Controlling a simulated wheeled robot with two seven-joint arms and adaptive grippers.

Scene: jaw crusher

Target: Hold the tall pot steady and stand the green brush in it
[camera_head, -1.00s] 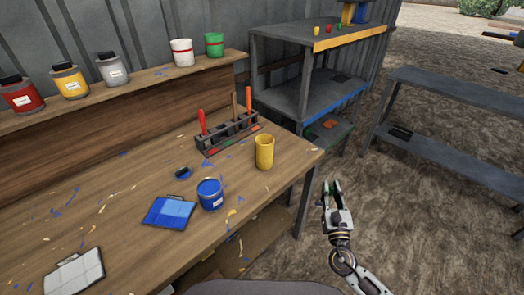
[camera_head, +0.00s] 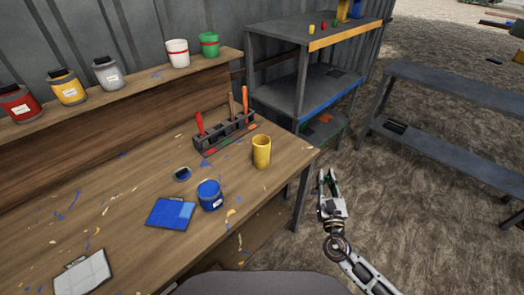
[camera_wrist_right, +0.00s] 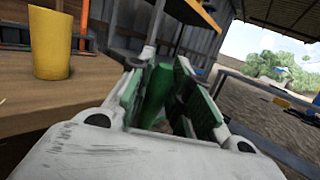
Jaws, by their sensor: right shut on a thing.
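The tall pot, a yellow cup (camera_head: 261,151), stands upright on the wooden workbench (camera_head: 140,215) near its right end. It also shows at the upper left of the right wrist view (camera_wrist_right: 50,45). My right gripper (camera_head: 326,180) is off the bench's right end, to the right of the pot and apart from it. It is shut on the green brush (camera_wrist_right: 157,92), seen between its fingers in the right wrist view. Most of the brush is hidden by the gripper. My left gripper is not in view, and nothing holds the pot.
A tool rack (camera_head: 225,134) with red-handled tools stands behind the pot. Several paint jars line the back shelf (camera_head: 135,85). Grey shelving (camera_head: 300,85) stands beyond the bench.

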